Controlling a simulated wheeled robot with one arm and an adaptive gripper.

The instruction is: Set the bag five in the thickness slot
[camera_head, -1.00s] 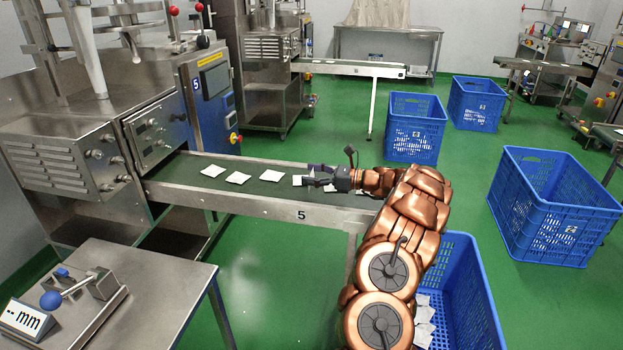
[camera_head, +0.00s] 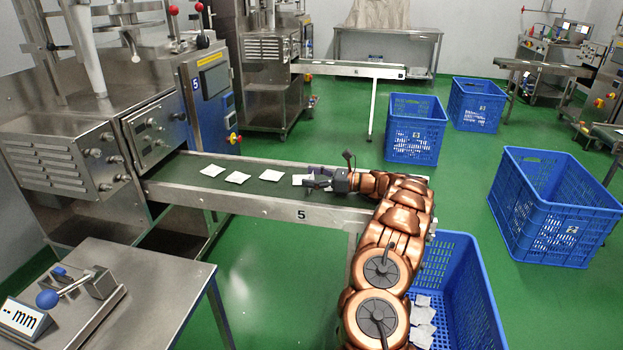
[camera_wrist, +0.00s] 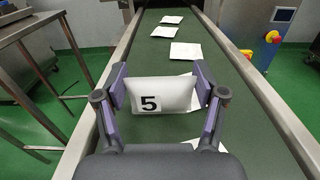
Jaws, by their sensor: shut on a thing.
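My gripper (camera_wrist: 161,96) is shut on a white teabag, bag five (camera_wrist: 172,92), which bears a black 5 in the wrist view. The bag sits between the two purple fingers, just above the green conveyor belt. In the head view my gripper (camera_head: 310,181) is over the right part of the conveyor marked 5 (camera_head: 262,204), and the bag's white edge (camera_head: 298,179) shows beside the fingers. The thickness gauge (camera_head: 70,305), with an mm display and a blue knob, stands on the steel table (camera_head: 150,300) at lower left. Its slot is too small to make out.
Several other white bags (camera_head: 238,177) lie on the belt. A blue crate (camera_head: 475,285) with bags stands below the conveyor's end. More blue crates (camera_head: 555,215) stand at right. Green floor lies between the conveyor and the steel table.

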